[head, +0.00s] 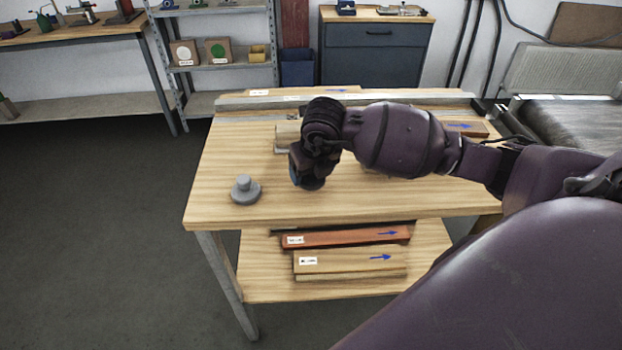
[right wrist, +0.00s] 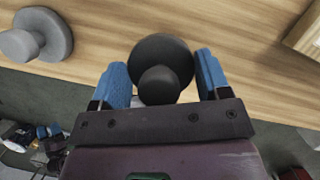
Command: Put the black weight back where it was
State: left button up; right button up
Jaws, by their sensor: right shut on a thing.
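My right gripper (head: 306,180) is over the table, right of the grey weight, and points down. In the right wrist view, its blue fingers (right wrist: 161,70) stand on either side of the black weight (right wrist: 160,52), a round disc with a knob, and are shut on it. A similar grey weight (head: 245,191) stands upright on the left part of the tabletop and also shows in the right wrist view (right wrist: 37,38).
The wooden table (head: 225,150) has boards behind my right arm, partly hidden by it. Its lower shelf (head: 262,280) holds a reddish board (head: 345,237) and a pale board (head: 345,263), both with blue arrows. The tabletop around the grey weight is clear. A conveyor (head: 575,125) is at right.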

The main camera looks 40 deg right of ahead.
aim_at(312, 176)
jog(key=shift+f, duration=1.4)
jog(key=shift+f, duration=0.15)
jog(key=o, duration=1.3)
jog(key=v, duration=1.2)
